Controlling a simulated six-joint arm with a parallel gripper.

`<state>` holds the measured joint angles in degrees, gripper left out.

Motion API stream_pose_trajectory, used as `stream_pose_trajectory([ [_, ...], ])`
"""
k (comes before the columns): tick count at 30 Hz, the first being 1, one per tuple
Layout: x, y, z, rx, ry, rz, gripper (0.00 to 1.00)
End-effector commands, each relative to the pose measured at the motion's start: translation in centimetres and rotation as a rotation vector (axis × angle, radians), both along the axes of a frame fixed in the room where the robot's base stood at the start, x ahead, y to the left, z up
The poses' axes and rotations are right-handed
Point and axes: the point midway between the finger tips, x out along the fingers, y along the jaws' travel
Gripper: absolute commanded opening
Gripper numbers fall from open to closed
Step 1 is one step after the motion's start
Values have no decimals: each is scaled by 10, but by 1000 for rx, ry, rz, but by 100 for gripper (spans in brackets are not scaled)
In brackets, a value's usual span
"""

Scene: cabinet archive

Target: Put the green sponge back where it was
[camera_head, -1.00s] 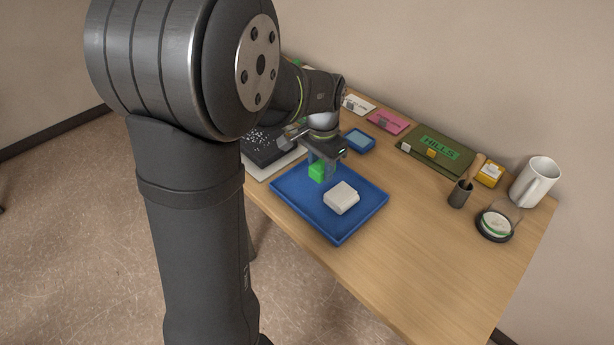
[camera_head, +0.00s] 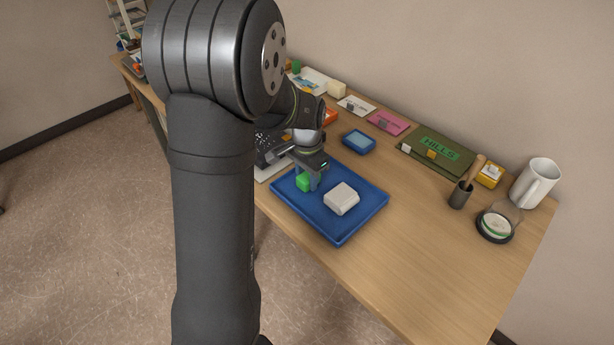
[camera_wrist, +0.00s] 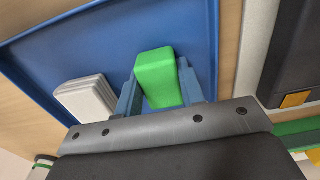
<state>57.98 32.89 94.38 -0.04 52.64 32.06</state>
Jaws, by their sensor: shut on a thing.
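The green sponge (camera_head: 304,183) is between the fingers of my gripper (camera_head: 309,179), which is shut on it. It is over the left part of the blue tray (camera_head: 325,229); I cannot tell whether it touches the tray floor. In the wrist view the green sponge (camera_wrist: 158,76) sits between the two blue-grey fingers, with the blue tray (camera_wrist: 95,40) behind it. A whitish block (camera_head: 342,197) lies in the tray to the right of the sponge; it also shows in the wrist view (camera_wrist: 86,98).
A small blue dish (camera_head: 358,140) stands behind the tray. The table's front right is clear.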

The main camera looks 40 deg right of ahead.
Motion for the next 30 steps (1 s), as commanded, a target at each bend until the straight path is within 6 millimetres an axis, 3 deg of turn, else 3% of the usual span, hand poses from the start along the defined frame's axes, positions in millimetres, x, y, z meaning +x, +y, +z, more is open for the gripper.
stream_pose_trajectory([
  [1, 0, 0, -2, 1, 1, 0, 11],
  [2, 0, 0, -2, 0, 0, 0, 38],
  [5, 0, 0, -2, 0, 0, 0, 57],
  [17, 0, 0, 7, -1, -1, 0, 57],
  [30, 0, 0, 94, -4, -2, 0, 57],
])
